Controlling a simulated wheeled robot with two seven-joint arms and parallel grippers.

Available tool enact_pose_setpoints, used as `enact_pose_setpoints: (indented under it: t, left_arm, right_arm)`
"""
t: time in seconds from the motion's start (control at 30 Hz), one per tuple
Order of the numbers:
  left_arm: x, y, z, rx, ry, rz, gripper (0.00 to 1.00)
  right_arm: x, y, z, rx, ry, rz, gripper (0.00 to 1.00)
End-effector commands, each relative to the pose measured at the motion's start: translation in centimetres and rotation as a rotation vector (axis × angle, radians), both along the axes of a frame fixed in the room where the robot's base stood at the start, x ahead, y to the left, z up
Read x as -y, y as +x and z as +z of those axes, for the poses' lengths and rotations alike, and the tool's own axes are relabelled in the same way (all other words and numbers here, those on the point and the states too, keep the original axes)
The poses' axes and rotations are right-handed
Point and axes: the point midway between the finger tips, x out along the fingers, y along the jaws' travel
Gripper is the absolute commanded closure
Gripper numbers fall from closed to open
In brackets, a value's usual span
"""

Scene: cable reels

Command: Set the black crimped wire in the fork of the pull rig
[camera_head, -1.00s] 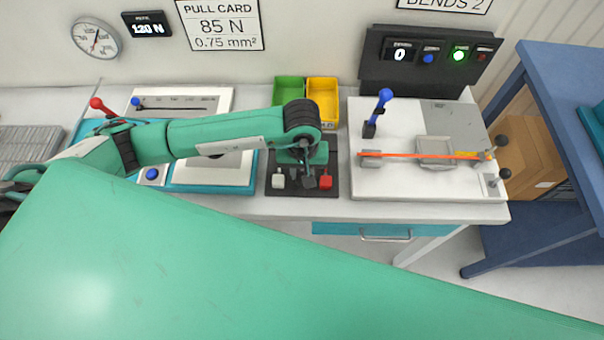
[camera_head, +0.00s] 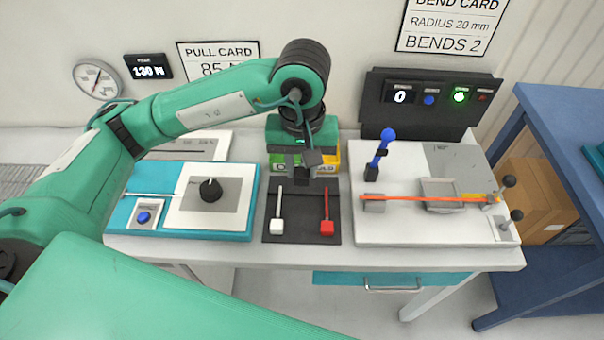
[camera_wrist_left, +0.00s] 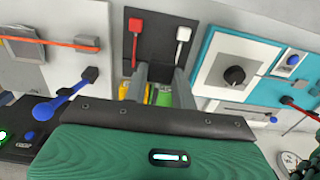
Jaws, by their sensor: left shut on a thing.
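My left gripper (camera_head: 303,166) is above the back of the dark mat (camera_head: 302,232), in front of the small bins. It is shut on a small dark block (camera_head: 313,158), seemingly the black crimped wire's end; the rest of that wire is not clear. The gripper's fingers also show in the wrist view (camera_wrist_left: 161,80). A white wire (camera_head: 279,212) and a red wire (camera_head: 327,212) stay on the mat. The pull rig (camera_head: 240,228), a teal base with a black knob and blue button, is left of the mat. Its fork I cannot make out; my arm covers part of the rig. My right gripper is not in view.
The bend rig (camera_head: 400,232), with a blue lever (camera_head: 381,147) and an orange wire (camera_head: 425,198), stands right of the mat. Green and yellow bins show in the wrist view, the yellow one (camera_wrist_left: 124,90) partly hidden. A black control box (camera_head: 417,110) stands behind.

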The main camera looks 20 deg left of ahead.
Motion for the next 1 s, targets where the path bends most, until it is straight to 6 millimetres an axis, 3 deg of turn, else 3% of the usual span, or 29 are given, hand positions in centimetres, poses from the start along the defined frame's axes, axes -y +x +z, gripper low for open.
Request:
enact_pose_setpoints:
  t: [0.53,1.0]
  left_arm:
    - [0.0,0.0,4.5,0.002,0.0,0.0,0.96]
    - [0.0,0.0,4.7,0.0,-0.001,0.0,0.96]
  right_arm:
    - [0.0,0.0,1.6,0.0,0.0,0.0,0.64]
    - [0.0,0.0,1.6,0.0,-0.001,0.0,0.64]
